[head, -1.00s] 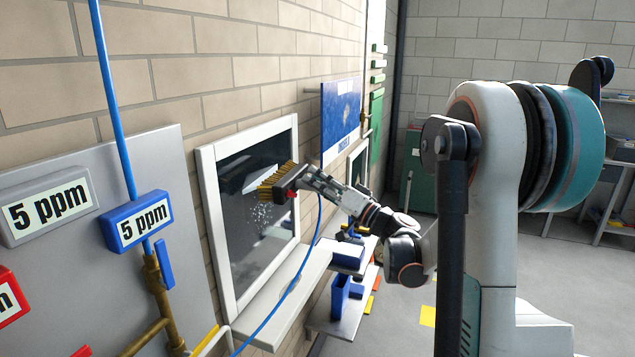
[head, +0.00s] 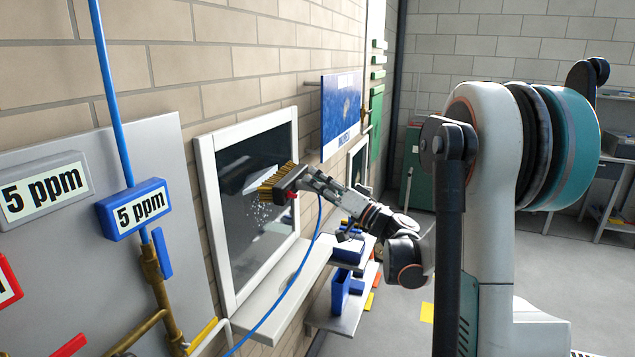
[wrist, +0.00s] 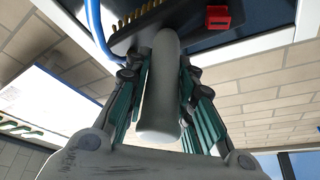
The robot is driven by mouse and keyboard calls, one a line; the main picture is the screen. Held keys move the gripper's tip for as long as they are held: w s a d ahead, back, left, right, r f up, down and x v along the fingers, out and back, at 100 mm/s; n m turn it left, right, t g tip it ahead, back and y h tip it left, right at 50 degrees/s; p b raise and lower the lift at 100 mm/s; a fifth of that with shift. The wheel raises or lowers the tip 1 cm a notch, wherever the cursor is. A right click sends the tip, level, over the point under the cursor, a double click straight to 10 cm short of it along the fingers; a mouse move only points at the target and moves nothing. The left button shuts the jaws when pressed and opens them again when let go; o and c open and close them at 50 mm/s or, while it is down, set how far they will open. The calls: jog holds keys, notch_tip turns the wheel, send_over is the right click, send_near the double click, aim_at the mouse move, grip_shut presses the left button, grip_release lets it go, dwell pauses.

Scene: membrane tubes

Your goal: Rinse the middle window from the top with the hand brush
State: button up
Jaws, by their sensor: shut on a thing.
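The nearest window (head: 205,190), white-framed with a dark pane, is on the brick wall in the head view. Part of a second window (head: 358,165) shows farther along; I cannot tell which is the middle one. The hand brush (head: 288,181) has a dark head, yellow bristles and a red part. Its bristles point at the upper right part of the near pane; contact is unclear. White droplets (head: 258,216) show below them. My gripper (head: 318,184) is shut on the brush's grey handle (wrist: 160,90), which lies between the fingers in the wrist view.
A blue hose (head: 290,290) hangs from the brush across the white sill (head: 280,297). Blue bins (head: 341,285) stand beyond it. A grey panel (head: 95,260) with 5 ppm signs and brass pipes is at left. A blue board (head: 341,108) juts out beyond the window.

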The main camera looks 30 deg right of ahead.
notch_tip(320, 180, down, 15)
jog(key=b, duration=0.9)
dwell(2.4)
jog(key=s+d, duration=0.6)
jog(key=s, duration=0.2)
dwell(0.9)
